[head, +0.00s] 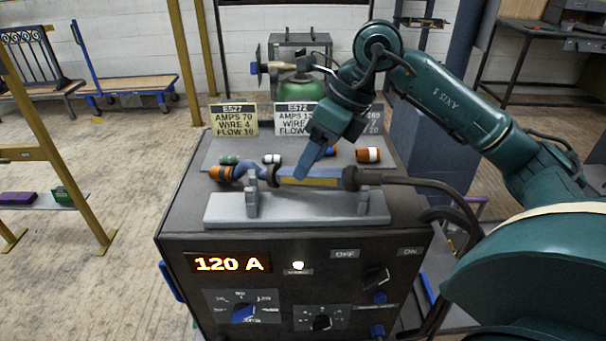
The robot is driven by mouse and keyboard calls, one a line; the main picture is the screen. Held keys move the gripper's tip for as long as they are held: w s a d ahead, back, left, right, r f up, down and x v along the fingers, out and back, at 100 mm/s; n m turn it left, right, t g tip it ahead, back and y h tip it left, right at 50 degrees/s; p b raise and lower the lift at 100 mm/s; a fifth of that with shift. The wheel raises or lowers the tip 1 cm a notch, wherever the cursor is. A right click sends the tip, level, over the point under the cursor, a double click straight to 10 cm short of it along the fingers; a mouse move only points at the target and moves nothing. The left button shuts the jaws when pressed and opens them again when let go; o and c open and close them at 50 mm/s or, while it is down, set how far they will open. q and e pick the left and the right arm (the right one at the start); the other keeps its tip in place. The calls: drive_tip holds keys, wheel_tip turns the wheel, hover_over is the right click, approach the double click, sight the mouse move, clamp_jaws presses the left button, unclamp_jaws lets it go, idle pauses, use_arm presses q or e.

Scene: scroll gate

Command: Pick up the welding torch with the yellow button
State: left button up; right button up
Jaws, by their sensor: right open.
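The welding torch (322,183) rests across a grey cradle (290,210) on top of the welding machine. It has a blue handle with a yellow strip along its side, an orange-brown nozzle at the left end and a dark cable leaving to the right. My right gripper (302,172) comes down from above at the middle of the handle, fingers pointing down. It is open, with one blue finger in front of the handle; the other finger is hidden. I cannot tell whether it touches the torch. My left gripper is not in view.
Several small coloured nozzles, one orange and white (368,155), lie behind the torch. Label cards, including a yellow one (234,118), stand behind them. The machine's front shows a lit 120 A display (230,263) and knobs. The torch cable (440,187) loops down at the right.

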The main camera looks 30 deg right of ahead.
drive_tip(key=x, duration=0.4)
drive_tip(key=shift+a+f, duration=0.2)
drive_tip(key=shift+f, duration=0.15)
drive_tip(key=c, duration=1)
drive_tip(key=shift+r, duration=0.1)
clamp_jaws()
